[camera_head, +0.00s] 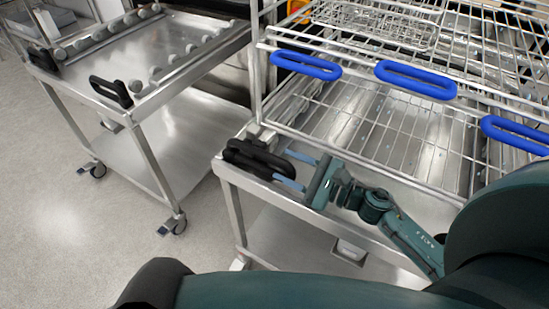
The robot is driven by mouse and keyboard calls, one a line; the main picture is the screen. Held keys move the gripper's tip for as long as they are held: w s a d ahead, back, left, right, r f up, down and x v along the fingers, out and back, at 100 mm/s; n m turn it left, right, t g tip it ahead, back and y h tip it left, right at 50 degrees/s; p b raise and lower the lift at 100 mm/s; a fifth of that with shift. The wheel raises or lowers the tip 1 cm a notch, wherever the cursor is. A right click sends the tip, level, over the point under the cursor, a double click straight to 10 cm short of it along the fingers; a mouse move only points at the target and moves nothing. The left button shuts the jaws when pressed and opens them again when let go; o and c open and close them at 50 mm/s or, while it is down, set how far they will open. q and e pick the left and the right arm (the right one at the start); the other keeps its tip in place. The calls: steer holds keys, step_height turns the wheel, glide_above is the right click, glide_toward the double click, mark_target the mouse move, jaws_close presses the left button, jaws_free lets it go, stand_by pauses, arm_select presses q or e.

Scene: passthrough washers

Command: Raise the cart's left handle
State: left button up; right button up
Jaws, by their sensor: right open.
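The near cart (230,200) is a steel cart holding a wire rack, and its black left handle (255,158) sits at the cart's front left corner. The handle appears folded down or low against the corner; its exact tilt is hard to tell. My right gripper (281,166) reaches in from the right above the cart's front edge. Its two blue-grey fingers are spread apart and point left at the handle. The fingertips are at or very close to the handle's right end; I cannot tell whether they touch. My left gripper is not in view.
Blue rack handles (306,65) line the front of the wire rack (400,125) above my right gripper. A second steel cart (150,120) with black handles (111,91) stands at the left. The grey floor (60,220) is clear at the lower left.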

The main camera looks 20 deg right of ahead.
mark_target(275, 160)
steer(key=shift+p+x, duration=0.35)
steer(key=shift+x, duration=1.85)
jaws_close()
